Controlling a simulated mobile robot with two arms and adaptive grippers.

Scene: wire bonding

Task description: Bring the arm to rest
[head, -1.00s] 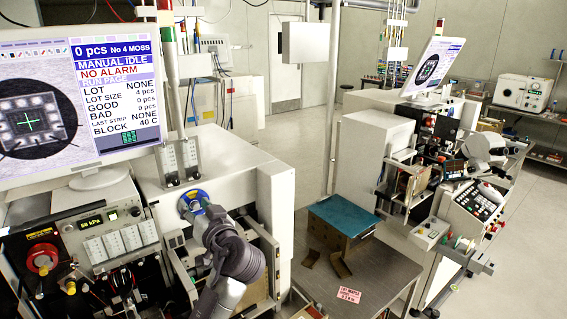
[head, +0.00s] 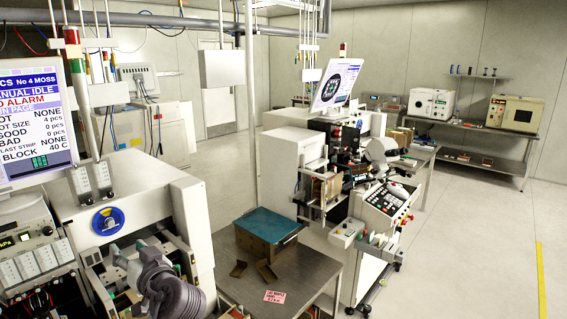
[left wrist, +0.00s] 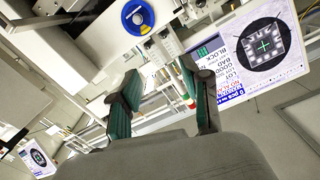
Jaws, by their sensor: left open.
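My left arm enters at the bottom left of the head view, with its gripper (head: 128,252) below and right of a blue and yellow round spool (head: 108,221) on the front of the near machine. The gripper is open and empty. In the left wrist view its two green-padded fingers (left wrist: 162,98) stand apart with nothing between them. The spool (left wrist: 138,16) shows beyond and above the fingers there, clear of them. My right gripper is in neither view.
The near machine's white housing (head: 195,225) and screen (head: 32,125) are close to my left arm. A grey table (head: 310,275) with a blue-topped box (head: 268,226) stands to the right. A second machine (head: 382,208) is beyond it. Open floor (head: 470,250) lies at the right.

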